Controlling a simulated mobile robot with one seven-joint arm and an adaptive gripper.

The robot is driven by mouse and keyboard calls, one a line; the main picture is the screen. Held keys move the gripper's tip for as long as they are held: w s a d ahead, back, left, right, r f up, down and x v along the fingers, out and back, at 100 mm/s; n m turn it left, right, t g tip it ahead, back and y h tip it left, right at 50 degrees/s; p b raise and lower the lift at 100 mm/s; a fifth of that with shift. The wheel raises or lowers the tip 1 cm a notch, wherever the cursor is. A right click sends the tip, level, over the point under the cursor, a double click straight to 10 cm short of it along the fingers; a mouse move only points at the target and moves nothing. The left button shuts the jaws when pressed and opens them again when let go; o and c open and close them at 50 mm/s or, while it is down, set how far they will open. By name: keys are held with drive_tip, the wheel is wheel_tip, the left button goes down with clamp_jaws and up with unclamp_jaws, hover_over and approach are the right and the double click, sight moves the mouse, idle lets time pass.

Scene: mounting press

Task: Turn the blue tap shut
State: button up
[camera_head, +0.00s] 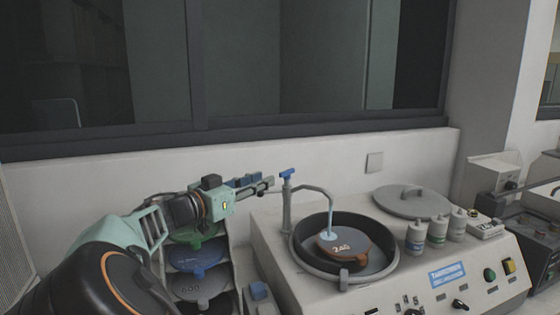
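The blue tap (287,172) sits on top of a grey upright pipe at the left rear of the polishing machine. Its curved spout (318,190) reaches right over the round black bowl (300,246). A pale blue stream of water (328,230) runs from the spout onto an orange-brown disc marked 240 (342,247). My gripper (268,185) points right, with its fingertips just left of the tap and seemingly apart from it. The fingers are small and seen side-on, so their opening is unclear. I see nothing held.
A grey round lid (411,203) and several white bottles (437,231) stand right of the bowl. A rack of coloured discs (197,256) stands below my arm at the left. The wall (330,165) is close behind the tap. Knobs and buttons line the machine's front.

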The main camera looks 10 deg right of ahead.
sight(287, 171)
drive_tip(key=p+x, duration=0.2)
drive_tip(key=x, duration=0.8)
drive_tip(key=shift+w+d, duration=0.1)
drive_tip(key=shift+d, duration=0.2)
clamp_jaws()
